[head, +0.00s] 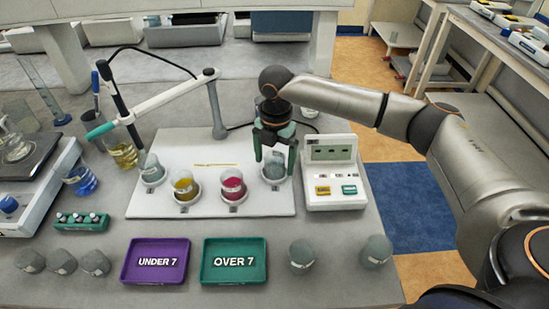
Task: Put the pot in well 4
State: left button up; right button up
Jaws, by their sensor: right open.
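A white board (215,207) carries a row of four wells. A grey pot (275,168) stands in the rightmost well (274,185), upright as far as I can see. My right gripper (275,153) is above it, pointing down, with its green-edged fingers open on either side of the pot's top. I cannot tell whether they touch it. The other wells hold a grey pot (151,168), a pot with yellow contents (185,186) and one with pink contents (232,186). My left gripper is out of view.
A meter (333,188) stands right beside the board. A jointed probe arm (160,97) reaches over the left side. Purple (155,262) and green (234,262) trays lie in front, with grey pots (302,255) (376,250) to their right and several at left (62,261).

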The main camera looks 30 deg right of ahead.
notch_tip(320, 180, up, 12)
jog(key=shift+r, duration=0.15)
dwell(0.4)
